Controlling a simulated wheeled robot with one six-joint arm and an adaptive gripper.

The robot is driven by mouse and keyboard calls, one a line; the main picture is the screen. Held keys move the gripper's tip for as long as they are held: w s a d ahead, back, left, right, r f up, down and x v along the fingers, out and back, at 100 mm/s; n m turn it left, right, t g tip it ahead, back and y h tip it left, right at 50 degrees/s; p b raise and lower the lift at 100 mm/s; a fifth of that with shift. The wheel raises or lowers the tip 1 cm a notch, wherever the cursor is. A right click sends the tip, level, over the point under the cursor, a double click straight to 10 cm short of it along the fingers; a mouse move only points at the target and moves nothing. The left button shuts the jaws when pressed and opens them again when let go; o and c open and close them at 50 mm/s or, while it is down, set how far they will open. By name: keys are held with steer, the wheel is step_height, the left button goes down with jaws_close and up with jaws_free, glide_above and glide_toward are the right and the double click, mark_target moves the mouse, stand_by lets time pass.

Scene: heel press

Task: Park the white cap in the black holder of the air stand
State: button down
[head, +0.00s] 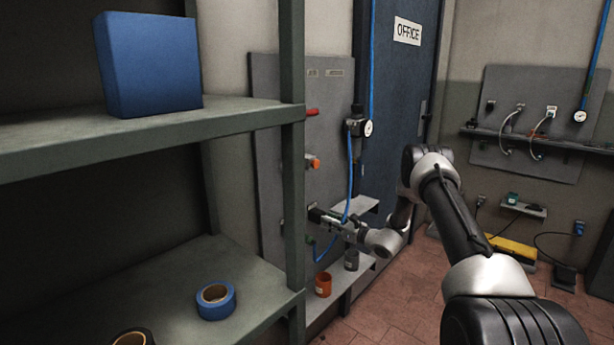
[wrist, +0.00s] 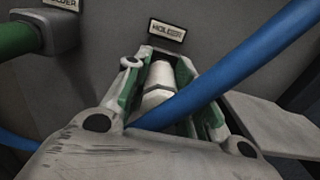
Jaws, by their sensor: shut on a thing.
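My gripper (wrist: 165,88) is shut on a whitish stepped cylinder (wrist: 157,97), which looks like the white cap; its far end is close to the grey panel and partly hidden. In the head view my gripper (head: 326,217) is at the lower part of the air stand's grey panel (head: 275,150), and the cap is too small to make out. A small label (wrist: 167,30) is on the panel just beyond the fingers. The black holder is not clearly visible; I cannot tell whether the cap touches it.
A blue hose (wrist: 230,80) crosses in front of my fingers. A green part (wrist: 15,38) sits in a grey block at left. An orange cup (head: 323,284) and a dark cup (head: 351,260) stand below the gripper. A shelf post (head: 293,180) is close at left.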

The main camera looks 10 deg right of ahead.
steer(key=c, duration=1.1)
jaws_free()
